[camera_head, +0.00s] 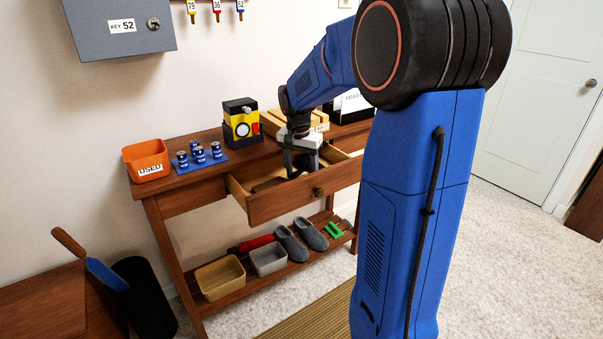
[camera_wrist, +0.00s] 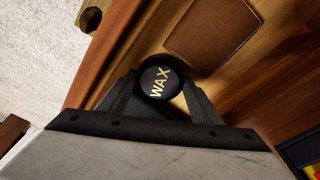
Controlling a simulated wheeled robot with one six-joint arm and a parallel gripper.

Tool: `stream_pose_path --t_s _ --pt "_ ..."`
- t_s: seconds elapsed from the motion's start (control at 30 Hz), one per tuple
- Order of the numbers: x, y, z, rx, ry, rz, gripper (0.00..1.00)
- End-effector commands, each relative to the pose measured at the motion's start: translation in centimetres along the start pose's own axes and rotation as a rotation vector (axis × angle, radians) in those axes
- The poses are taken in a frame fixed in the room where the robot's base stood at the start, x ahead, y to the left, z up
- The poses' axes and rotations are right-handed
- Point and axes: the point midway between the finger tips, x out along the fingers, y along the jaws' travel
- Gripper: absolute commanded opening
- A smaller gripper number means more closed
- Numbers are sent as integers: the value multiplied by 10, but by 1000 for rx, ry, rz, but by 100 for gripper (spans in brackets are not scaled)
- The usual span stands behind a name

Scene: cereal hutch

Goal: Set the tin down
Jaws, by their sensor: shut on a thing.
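The tin (camera_wrist: 157,82), with a round black lid marked WAX, sits between the fingers of my gripper (camera_wrist: 160,95) in the wrist view. My gripper is shut on it. In the head view my gripper (camera_head: 297,165) points down into the open drawer (camera_head: 290,201) of the wooden hutch. The tin is hard to make out there, dark among the dark fingers. I cannot tell whether its base touches the drawer floor.
A flat brown piece (camera_wrist: 211,36) lies in the drawer beside the tin. On the top stand an orange USED bin (camera_head: 147,160), several small blue tins on a blue mat (camera_head: 213,164), and a yellow-black box (camera_head: 241,122). Slippers (camera_head: 291,243) and boxes fill the lower shelf.

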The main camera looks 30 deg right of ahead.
Motion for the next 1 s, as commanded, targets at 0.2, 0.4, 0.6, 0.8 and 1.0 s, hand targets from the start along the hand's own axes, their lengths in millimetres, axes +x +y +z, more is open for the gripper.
stream_pose_path --t_s 0.2,0.4,0.6,0.8,1.0 --pt "1 0 0 0 0 0 35" --pt "2 0 0 0 0 0 66" --pt "2 0 0 0 0 0 66" --pt "-12 0 0 0 0 0 66" --pt "-50 -1 0 -1 3 -3 66"
